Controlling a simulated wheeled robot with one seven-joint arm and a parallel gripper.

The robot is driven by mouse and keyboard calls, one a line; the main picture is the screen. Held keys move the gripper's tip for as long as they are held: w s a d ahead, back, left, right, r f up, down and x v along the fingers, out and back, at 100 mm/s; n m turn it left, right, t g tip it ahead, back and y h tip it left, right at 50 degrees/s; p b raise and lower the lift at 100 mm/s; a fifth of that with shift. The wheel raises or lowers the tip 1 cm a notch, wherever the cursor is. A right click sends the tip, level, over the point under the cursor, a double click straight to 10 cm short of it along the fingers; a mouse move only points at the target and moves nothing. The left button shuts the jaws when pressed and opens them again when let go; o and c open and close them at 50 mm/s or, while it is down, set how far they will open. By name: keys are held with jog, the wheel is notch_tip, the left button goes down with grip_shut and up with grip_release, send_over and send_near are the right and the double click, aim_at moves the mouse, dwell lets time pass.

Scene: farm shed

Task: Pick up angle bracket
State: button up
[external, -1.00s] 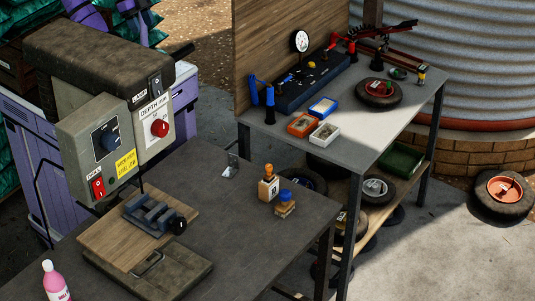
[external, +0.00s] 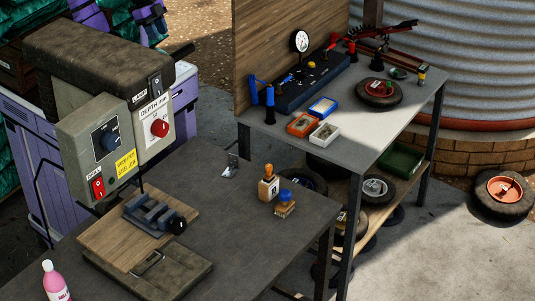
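The angle bracket (external: 231,166) is a small grey metal piece on the dark worktable (external: 207,203), near its far edge. One flange stands upright and a bright part lies flat at its foot. Nothing touches it. My gripper cannot be made out in the external view, so its opening is not shown.
A drill machine (external: 115,115) stands left of the bracket, with a blue-grey vise (external: 152,214) on a wooden board below it. Two stamps, one orange-handled (external: 268,186) and one blue-topped (external: 285,202), stand right. A pink bottle (external: 55,283) is front left. Bare tabletop surrounds the bracket.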

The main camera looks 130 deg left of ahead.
jog(key=w+a+f+g, duration=0.1)
jog(key=w+a+f, duration=0.3)
jog(key=w+f, duration=0.4)
jog(key=n+g, duration=0.2)
send_over(235, 167)
notch_tip(235, 167, down, 41)
jog(key=shift+r, duration=0.15)
jog(key=f, duration=0.4)
jog(key=shift+s, duration=0.3)
jog(key=shift+w+f, duration=0.15)
jog(key=shift+f, duration=0.55)
grip_shut()
